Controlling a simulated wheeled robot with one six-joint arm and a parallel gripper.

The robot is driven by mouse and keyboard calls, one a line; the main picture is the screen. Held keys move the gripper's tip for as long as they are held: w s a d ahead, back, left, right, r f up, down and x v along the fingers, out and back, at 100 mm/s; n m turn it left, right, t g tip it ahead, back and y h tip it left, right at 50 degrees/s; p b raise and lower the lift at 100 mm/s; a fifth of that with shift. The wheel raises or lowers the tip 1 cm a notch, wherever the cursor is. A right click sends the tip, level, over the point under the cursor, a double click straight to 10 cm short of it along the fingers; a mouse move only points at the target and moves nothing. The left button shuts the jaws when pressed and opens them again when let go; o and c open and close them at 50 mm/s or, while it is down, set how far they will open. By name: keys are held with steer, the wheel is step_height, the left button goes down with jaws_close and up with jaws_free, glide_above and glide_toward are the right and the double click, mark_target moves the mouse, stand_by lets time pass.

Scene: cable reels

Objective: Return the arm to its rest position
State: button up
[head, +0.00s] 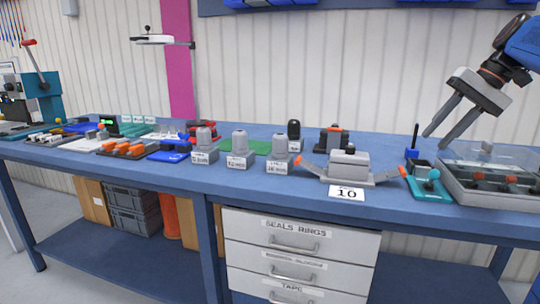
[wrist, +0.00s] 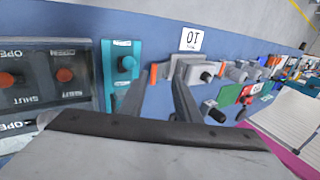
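My arm comes in from the upper right in the head view. My gripper (head: 441,137) hangs above the right part of the blue bench, its two grey fingers pointing down and left. The fingers are spread apart with nothing between them. In the wrist view, my gripper (wrist: 160,110) shows its two fingers apart, with the blue bench top visible between them. The grey fixture with orange handles (head: 348,167) lies below and left of the fingers. It also shows in the wrist view (wrist: 190,72), beyond the fingertips.
A clear-lidded box with orange knobs (head: 470,192) and a teal block with a lever (head: 427,182) stand below the gripper. Grey labelled pieces (head: 240,150) and tools line the blue bench (head: 130,168) to the left. Drawers (head: 298,245) sit underneath. The wall is close behind.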

steer(key=s+a+f+n+h, duration=0.1)
steer(key=s+a+f+h, duration=0.1)
steer(key=s+a+f, duration=0.2)
steer(key=s+a+f+n+t+h, duration=0.1)
steer(key=s+a+f, duration=0.4)
steer(key=s+f, duration=0.6)
steer(key=s+a+f+n+t+h, duration=0.1)
steer(key=s+a+f, duration=0.4)
steer(key=f, duration=1.1)
steer(key=s+h, duration=0.1)
steer(key=s, duration=0.2)
steer(key=shift+a+f+n+h, duration=0.15)
steer(key=shift+f+n+h, duration=0.05)
steer(key=shift+n+h, duration=0.2)
